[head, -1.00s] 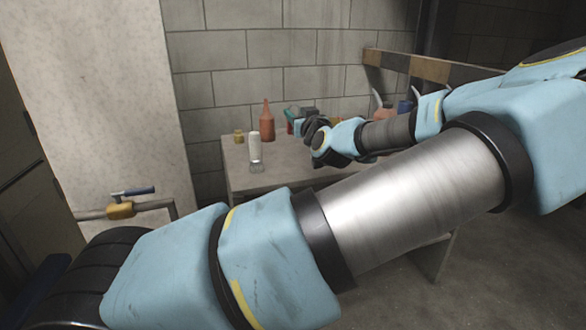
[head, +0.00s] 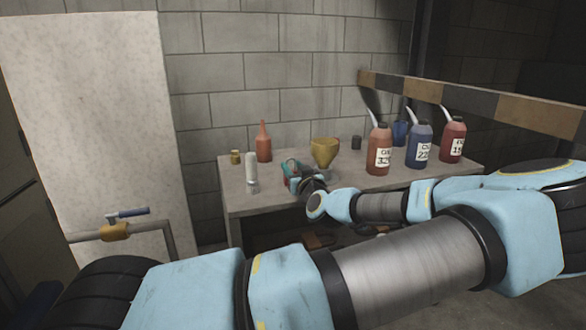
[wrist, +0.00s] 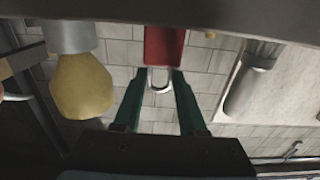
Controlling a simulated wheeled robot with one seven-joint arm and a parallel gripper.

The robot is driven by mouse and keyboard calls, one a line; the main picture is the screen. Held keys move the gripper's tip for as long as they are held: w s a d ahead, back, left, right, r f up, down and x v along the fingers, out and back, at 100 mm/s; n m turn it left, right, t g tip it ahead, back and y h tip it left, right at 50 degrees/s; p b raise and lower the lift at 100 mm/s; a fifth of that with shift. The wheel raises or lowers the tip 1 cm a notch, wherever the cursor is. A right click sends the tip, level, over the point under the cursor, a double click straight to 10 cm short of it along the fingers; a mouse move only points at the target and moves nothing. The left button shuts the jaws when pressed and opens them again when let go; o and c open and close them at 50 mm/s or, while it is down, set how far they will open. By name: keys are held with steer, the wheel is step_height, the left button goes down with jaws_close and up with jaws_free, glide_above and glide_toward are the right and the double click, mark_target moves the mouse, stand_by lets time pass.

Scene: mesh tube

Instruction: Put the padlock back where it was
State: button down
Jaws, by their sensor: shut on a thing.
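The padlock (wrist: 165,47) shows in the wrist view with a red body and a pale metal shackle. The shackle lies between the tips of the two green fingers of my gripper (wrist: 159,78), which is shut on it. The padlock is mostly hidden there by my gripper; only a little red shows. I cannot tell whether it touches the tabletop.
Several cans, including a red one (head: 379,148), fill the right side. My forearm crosses the table's front.

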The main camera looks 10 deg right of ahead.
steer(key=shift+f, duration=0.2)
steer(key=shift+c, duration=2.3)
jaws_free()
steer(key=shift+r, duration=0.15)
steer(key=shift+s+r, duration=0.1)
steer(key=shift+s, duration=0.05)
steer(key=s+d, duration=0.1)
steer(key=s, duration=1)
steer(key=shift+s+d, duration=0.25)
steer(key=shift+s, duration=0.05)
